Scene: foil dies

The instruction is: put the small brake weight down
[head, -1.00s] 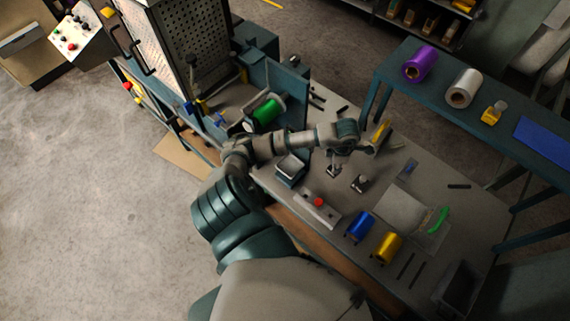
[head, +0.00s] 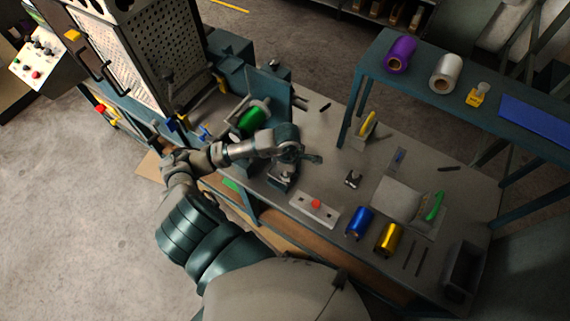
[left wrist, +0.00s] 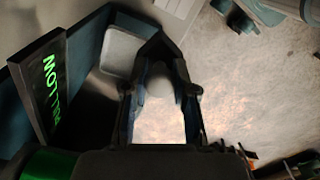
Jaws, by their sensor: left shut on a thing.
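My left gripper (head: 312,158) is above the workbench, just past the small dark block with a pale top (head: 282,176). In the left wrist view the left gripper (left wrist: 160,82) is shut on a small pale rounded piece (left wrist: 159,88), which I take to be the small brake weight; its lower part is hard to make out. In the head view the gripper hides most of it. Another small metal weight (head: 353,178) stands upright on the bench, right of the gripper. My right gripper is not in view.
A green foil roll (head: 252,118) is on the machine behind my arm. A dark sign with green letters (left wrist: 50,85) is close left in the wrist view.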

